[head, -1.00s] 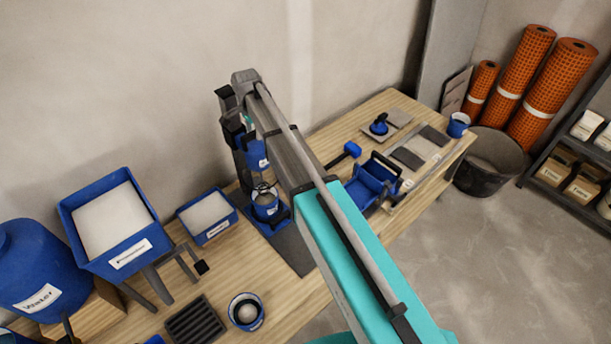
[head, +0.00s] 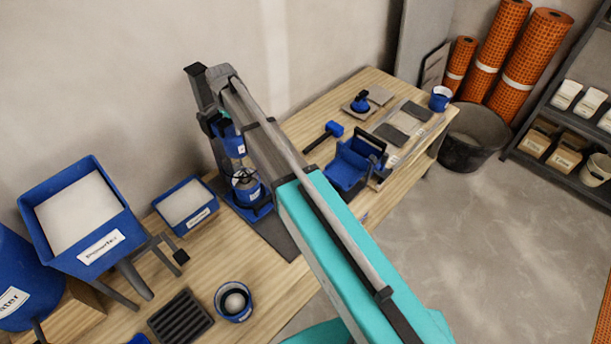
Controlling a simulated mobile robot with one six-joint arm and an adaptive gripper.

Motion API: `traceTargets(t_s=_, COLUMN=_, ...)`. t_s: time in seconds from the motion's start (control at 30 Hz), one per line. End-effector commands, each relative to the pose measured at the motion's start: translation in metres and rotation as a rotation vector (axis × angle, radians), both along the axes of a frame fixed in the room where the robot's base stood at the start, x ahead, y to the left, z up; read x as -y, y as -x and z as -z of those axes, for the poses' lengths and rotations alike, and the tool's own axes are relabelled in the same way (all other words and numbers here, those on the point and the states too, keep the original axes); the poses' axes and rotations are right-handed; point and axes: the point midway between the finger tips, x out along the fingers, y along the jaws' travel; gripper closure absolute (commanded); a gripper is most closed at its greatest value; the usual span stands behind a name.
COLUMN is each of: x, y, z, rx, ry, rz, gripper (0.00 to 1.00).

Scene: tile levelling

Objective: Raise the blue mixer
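The blue mixer (head: 234,143) is a blue head on a dark upright stand at the back of the bench, left of my arm. A wire whisk hangs below it, over or in a blue container (head: 247,188) on the stand's base. Whether the whisk is inside the container I cannot tell. My arm reaches across the bench to the mixer's stand. My gripper is hidden behind the arm's end and the mixer, so its fingers do not show.
A blue powder hopper (head: 118,229) and a labelled blue tray (head: 188,224) stand left of the mixer. A blue cup (head: 233,302) and a black ribbed tray (head: 180,318) lie in front. A mallet (head: 333,129) and a blue box (head: 346,167) lie to the right.

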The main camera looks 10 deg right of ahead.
Motion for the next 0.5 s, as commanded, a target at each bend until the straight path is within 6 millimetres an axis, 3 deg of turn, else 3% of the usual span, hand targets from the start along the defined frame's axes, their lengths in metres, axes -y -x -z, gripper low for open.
traceTargets(t_s=0.17, x=0.0, y=0.0, z=0.012, rx=0.0, ry=0.0, rz=0.0, gripper=0.34)
traceTargets(t_s=0.5, x=0.0, y=0.0, z=-0.013, rx=0.0, ry=0.0, rz=0.0, gripper=0.34)
